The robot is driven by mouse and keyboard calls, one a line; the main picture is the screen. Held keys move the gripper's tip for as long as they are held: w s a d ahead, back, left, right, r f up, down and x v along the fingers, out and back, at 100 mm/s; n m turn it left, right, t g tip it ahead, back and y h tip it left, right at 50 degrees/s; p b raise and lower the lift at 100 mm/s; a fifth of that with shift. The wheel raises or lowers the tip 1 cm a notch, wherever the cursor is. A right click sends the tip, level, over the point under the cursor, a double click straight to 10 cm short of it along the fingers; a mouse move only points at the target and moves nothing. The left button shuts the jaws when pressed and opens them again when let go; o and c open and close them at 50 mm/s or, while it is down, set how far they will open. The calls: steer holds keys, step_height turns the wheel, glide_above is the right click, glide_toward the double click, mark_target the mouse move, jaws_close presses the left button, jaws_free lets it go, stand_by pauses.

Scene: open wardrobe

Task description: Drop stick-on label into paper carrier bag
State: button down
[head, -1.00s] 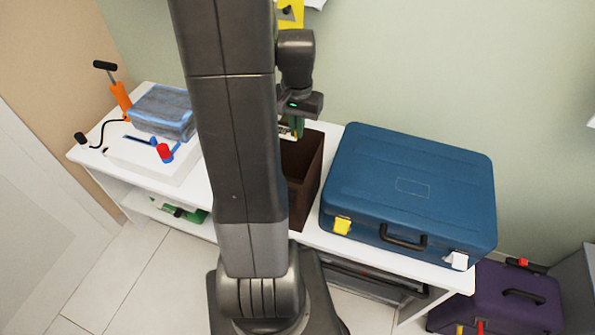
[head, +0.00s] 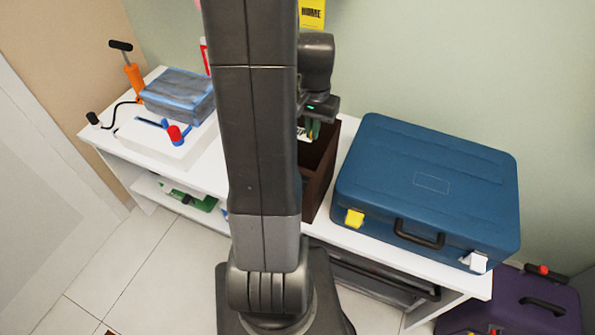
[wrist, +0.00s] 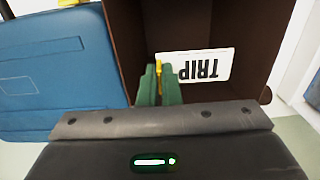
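The paper carrier bag (head: 318,185) is dark brown and open at the top, and stands on the white bench, partly hidden by my arm. In the wrist view its inside (wrist: 205,22) fills the upper middle. My gripper (head: 307,128) is over the bag's mouth, pointing down. In the wrist view its green fingers (wrist: 159,80) are close together with a thin yellow strip between them. The stick-on label (wrist: 205,66), white with black letters "TRIP", is at the fingertips, in front of the bag's inside. It also shows beside the fingers in the head view (head: 304,135).
A blue case (head: 430,190) stands close right of the bag. A white box (head: 165,145), a grey-blue package (head: 178,95) and an orange pump (head: 133,75) are at the left. A purple case (head: 515,300) is at lower right.

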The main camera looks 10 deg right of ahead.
steer(key=c, duration=1.6)
jaws_free()
steer(key=shift+o, duration=0.2)
step_height(320, 180, up, 14)
steer(key=shift+b, duration=0.35)
steer(key=shift+f, duration=0.15)
step_height(320, 180, down, 14)
steer(key=shift+f+p, duration=0.1)
steer(key=shift+p, duration=0.3)
step_height(320, 180, up, 3)
steer(key=shift+r+p, duration=0.1)
steer(key=shift+p, duration=0.9)
steer(key=shift+r+p, duration=0.45)
steer(key=shift+r, duration=0.15)
